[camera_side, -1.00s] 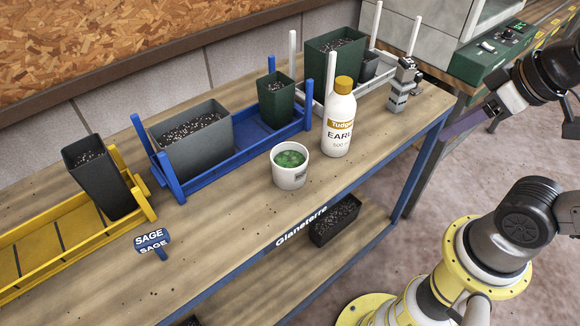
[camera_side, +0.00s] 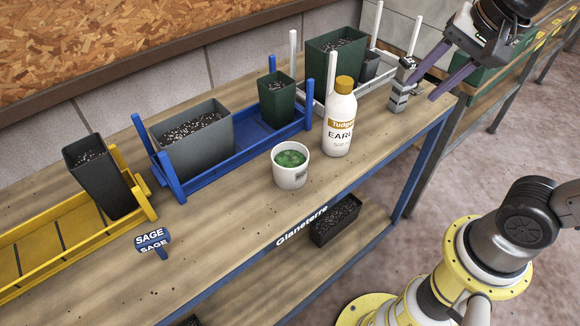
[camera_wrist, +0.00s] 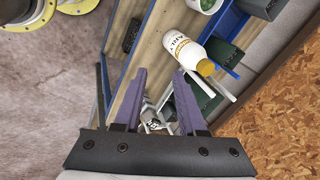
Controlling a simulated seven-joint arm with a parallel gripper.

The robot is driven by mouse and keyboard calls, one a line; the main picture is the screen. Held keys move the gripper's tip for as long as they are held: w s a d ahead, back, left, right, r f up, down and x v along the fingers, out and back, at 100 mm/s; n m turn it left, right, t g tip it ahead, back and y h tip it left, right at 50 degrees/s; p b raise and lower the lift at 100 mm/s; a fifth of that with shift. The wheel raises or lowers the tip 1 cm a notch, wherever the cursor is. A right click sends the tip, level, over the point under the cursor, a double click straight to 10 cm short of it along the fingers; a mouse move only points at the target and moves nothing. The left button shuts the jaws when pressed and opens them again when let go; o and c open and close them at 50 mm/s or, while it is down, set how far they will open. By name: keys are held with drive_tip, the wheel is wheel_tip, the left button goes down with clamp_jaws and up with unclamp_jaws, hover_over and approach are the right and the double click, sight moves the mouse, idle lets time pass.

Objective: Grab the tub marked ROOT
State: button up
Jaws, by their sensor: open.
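A white tub (camera_side: 290,176) with green contents stands upright on the bench, left of and in front of a white bottle. In the wrist view part of the tub (camera_wrist: 207,5) shows at the top edge. My gripper (camera_side: 420,90) is open and empty at the right end of the bench, well right of the tub. Its two purple fingers (camera_wrist: 159,72) point toward the bench in the wrist view.
The white bottle (camera_side: 339,125) with a gold cap stands between the tub and my gripper. A grey stacked block (camera_side: 399,97) is close to the fingers. Pots stand in a blue rack (camera_side: 181,190) behind the tub. The bench front is mostly clear around a SAGE sign (camera_side: 152,238).

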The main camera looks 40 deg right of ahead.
drive_tip(key=w+a+f+m+g, duration=0.1)
drive_tip(key=w+a+m+g, duration=0.1)
drive_tip(key=w+a+m, duration=0.55)
drive_tip(key=n+g, duration=0.2)
drive_tip(key=n, duration=0.1)
hover_over(301, 185)
wheel_tip(301, 185, down, 9)
wheel_tip(301, 185, down, 7)
drive_tip(key=shift+w+d+r, duration=0.15)
drive_tip(key=shift+f, duration=3.2)
clamp_jaws()
drive_tip(key=shift+r, duration=0.1)
